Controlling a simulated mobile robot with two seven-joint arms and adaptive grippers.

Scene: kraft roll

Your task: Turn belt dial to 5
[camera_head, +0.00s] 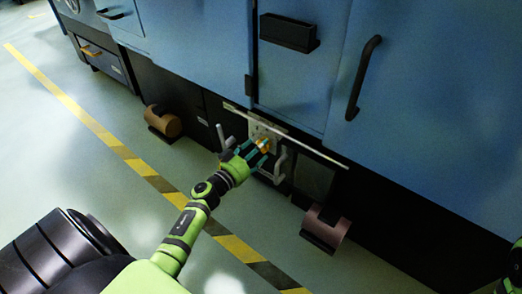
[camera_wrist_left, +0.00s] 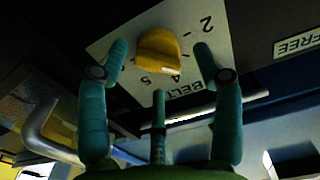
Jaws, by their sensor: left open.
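The yellow belt dial (camera_wrist_left: 158,50) sits on a pale plate (camera_wrist_left: 115,45) printed "BELT", with "2" and "5" legible; the other marks are hard to read. A pale mark shows at the dial's lower right edge; I cannot tell which number it meets. In the head view the dial (camera_head: 264,144) is low on the blue machine. My left gripper (camera_head: 257,152) is open in front of it. In the left wrist view its teal fingers (camera_wrist_left: 160,52) stand on either side of the dial, with the third below; contact is unclear. My right gripper is out of view.
A curved metal handle (camera_head: 280,166) is just right of and below my left gripper. A grey lever (camera_head: 221,136) stands to its left. A pale rail (camera_head: 300,143) runs across the machine front. Brown rolls (camera_head: 163,122) (camera_head: 326,228) are on the floor side. The striped floor is open.

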